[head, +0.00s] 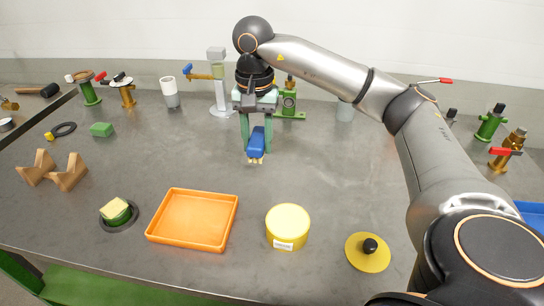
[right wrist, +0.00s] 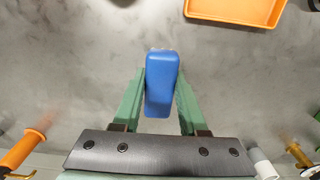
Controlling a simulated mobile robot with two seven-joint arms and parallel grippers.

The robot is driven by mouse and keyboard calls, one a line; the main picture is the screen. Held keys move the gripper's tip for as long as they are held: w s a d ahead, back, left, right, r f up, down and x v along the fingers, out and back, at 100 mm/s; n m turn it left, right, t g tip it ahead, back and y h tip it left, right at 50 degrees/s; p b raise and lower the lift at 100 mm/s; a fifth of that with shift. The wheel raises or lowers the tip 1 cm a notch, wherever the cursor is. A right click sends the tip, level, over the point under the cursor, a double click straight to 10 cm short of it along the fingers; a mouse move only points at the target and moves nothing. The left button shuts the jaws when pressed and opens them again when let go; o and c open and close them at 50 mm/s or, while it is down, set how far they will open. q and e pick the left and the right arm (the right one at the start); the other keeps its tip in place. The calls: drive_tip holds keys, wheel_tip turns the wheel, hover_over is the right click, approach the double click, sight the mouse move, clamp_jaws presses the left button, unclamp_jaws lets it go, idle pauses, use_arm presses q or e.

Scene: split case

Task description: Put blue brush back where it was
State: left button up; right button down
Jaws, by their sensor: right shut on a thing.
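The blue brush (head: 257,140) has a blue body with pale bristles at its lower end. My right gripper (head: 257,148) is shut on it and holds it above the bare grey table (head: 330,165), behind the orange tray and the yellow round tin. In the right wrist view the blue brush (right wrist: 162,84) sits between the two green fingers of my right gripper (right wrist: 160,95). How high its bristles are above the table is hard to tell. My left gripper is not in view.
The orange tray (head: 193,218) is empty. A yellow tin (head: 288,226) and a yellow lid (head: 368,252) with a black knob stand to its right. A green-yellow sponge (head: 115,211) lies in a dark dish at left, near a wooden cradle (head: 52,172). Taps and fittings line the back.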

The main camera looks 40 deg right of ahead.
approach(272, 173)
drive_tip(key=shift+a+f, duration=0.7)
drive_tip(key=shift+a, duration=0.05)
drive_tip(key=f, duration=0.1)
drive_tip(key=d+f, duration=0.1)
drive_tip(key=f, duration=0.2)
drive_tip(key=shift+d+f+b, duration=0.2)
drive_tip(key=shift+d+b, duration=0.1)
drive_tip(key=shift+f, duration=0.2)
drive_tip(key=shift+f, duration=0.15)
drive_tip(key=shift+c, duration=2.2)
unclamp_jaws()
wheel_tip(272, 173, up, 12)
drive_tip(key=p, duration=0.1)
drive_tip(key=shift+r, duration=0.2)
